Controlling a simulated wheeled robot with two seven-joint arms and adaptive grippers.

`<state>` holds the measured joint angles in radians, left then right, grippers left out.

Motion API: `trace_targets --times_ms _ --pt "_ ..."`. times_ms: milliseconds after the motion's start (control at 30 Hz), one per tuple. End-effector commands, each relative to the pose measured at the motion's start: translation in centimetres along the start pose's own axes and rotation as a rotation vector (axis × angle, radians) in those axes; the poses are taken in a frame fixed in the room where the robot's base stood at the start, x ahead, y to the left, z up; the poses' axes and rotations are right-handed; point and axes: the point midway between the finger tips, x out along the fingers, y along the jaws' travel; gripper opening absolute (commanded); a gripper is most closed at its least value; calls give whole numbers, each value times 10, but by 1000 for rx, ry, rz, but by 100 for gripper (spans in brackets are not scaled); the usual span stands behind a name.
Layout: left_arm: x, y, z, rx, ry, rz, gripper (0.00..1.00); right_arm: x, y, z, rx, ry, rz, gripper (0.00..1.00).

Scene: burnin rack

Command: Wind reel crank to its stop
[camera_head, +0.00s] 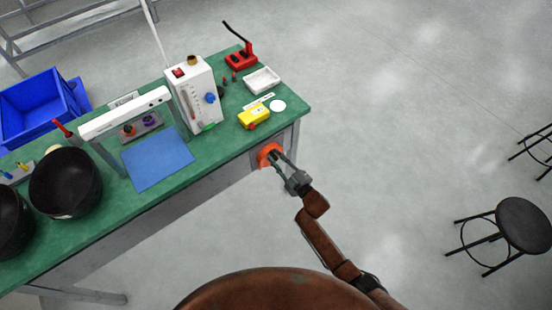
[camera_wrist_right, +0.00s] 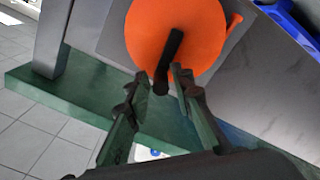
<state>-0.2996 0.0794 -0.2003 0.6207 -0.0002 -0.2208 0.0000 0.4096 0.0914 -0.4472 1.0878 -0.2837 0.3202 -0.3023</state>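An orange reel disc (camera_head: 268,154) is on the end of the green-topped bench, below the top's edge. It fills the upper middle of the right wrist view (camera_wrist_right: 205,35). A black crank bar (camera_wrist_right: 171,62) runs across the disc's face and sticks out past its lower edge. My right gripper (camera_head: 276,160) is at the reel; in the wrist view its two fingers (camera_wrist_right: 160,82) stand apart, with the lower end of the crank between their tips. A narrow gap shows on the left of the crank; contact on the right is unclear. My left gripper is out of view.
The bench (camera_head: 216,143) carries a white instrument (camera_head: 196,97), a yellow device (camera_head: 254,116), a white tray (camera_head: 262,80), a blue mat (camera_head: 157,158) and black bowls (camera_head: 66,183). A black stool (camera_head: 522,224) stands at the right.

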Motion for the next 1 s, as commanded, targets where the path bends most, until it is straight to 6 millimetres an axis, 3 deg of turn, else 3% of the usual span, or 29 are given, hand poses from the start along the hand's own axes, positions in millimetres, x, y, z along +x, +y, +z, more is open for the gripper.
trace_targets --times_ms 467,1000 --pt "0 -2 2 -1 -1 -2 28 -8 -2 1 0 -2 -1 30" --pt "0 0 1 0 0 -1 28 -106 -1 1 0 -1 -1 30"
